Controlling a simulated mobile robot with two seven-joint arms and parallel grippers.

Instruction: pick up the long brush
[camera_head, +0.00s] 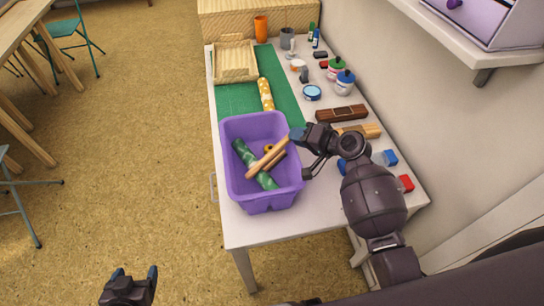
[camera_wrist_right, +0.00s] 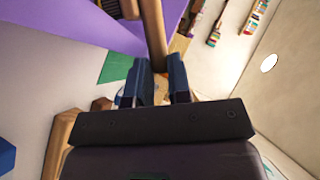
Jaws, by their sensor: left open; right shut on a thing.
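A long tan wooden stick, which I take to be the long brush (camera_head: 264,160), slants over the purple bin (camera_head: 233,194). My right gripper (camera_head: 297,136) is shut on its upper right end, at the bin's right rim. In the right wrist view the brush (camera_wrist_right: 153,30) runs up from between the two dark fingers (camera_wrist_right: 161,88). My left gripper (camera_head: 133,280) is open and empty, low in the picture over the floor, away from the table.
The bin also holds a green roll (camera_head: 243,153), a darker wooden stick (camera_head: 276,161) and a small yellow ring (camera_head: 268,148). Behind it are a green mat (camera_head: 233,100), a yellow dotted roll (camera_head: 265,94) and a wooden tray (camera_head: 235,62). Jars and blocks line the right side.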

